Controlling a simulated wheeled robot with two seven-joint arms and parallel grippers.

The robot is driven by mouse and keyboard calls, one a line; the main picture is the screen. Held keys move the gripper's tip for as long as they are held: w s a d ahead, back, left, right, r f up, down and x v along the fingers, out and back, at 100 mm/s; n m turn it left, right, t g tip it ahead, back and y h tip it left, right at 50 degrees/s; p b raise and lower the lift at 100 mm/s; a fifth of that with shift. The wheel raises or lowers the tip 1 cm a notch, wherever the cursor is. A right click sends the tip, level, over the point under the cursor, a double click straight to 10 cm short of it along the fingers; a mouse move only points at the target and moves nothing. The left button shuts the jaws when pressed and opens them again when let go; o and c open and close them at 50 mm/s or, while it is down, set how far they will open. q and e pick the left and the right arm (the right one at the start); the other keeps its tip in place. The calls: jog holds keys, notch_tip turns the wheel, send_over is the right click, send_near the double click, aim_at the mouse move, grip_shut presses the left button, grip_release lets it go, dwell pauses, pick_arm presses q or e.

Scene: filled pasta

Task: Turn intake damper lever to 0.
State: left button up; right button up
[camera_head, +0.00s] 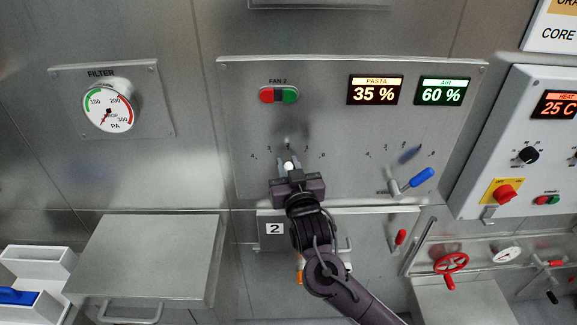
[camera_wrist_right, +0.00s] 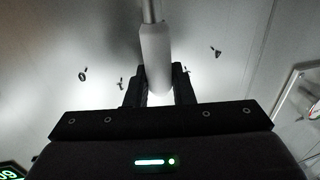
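A white-handled lever (camera_head: 289,166) stands on the left numbered scale of the steel panel. It points roughly up, near the middle of the scale, with the 0 mark (camera_head: 323,155) at the scale's right end. My right gripper (camera_head: 289,170) is at this lever, and its base and label are hidden behind the gripper. In the right wrist view the pale handle (camera_wrist_right: 156,60) lies between the two fingers, which appear to touch both sides. A second lever with a blue handle (camera_head: 421,177) points up and right on the right scale, apart from the gripper. My left gripper is not in view.
The panel (camera_head: 340,125) carries FAN 2 buttons (camera_head: 279,95), a PASTA 35% display (camera_head: 375,90) and an AIR 60% display (camera_head: 442,91). A filter gauge (camera_head: 108,108) is at left. A handled drawer front (camera_head: 385,235) lies below. A control box (camera_head: 535,140) stands at right.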

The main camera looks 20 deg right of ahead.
aim_at(312, 161)
grip_shut()
jog(key=shift+d, duration=0.1)
jog(key=d+m+b, duration=0.2)
jog(key=s+d+f+m+b, duration=0.1)
jog(key=shift+m+t, duration=0.3)
jog(key=shift+m, duration=0.1)
jog(key=shift+s+d+f+m+t+h+b, duration=0.15)
jog(key=shift+d+f+m+b, duration=0.1)
jog(key=shift+d+m+b, duration=0.45)
jog(key=shift+s+d+f+m+t+h+b, duration=0.15)
jog(key=shift+d+m+b, duration=0.3)
jog(key=shift+m, duration=0.45)
jog(key=shift+s+d+f+m+h+b, duration=0.1)
jog(key=shift+d+f+m+h+b, duration=0.2)
jog(key=shift+m+b, duration=0.45)
jog(key=shift+d, duration=0.1)
jog(key=o, duration=0.8)
grip_release()
jog(key=shift+d, duration=0.1)
jog(key=shift+c, duration=0.2)
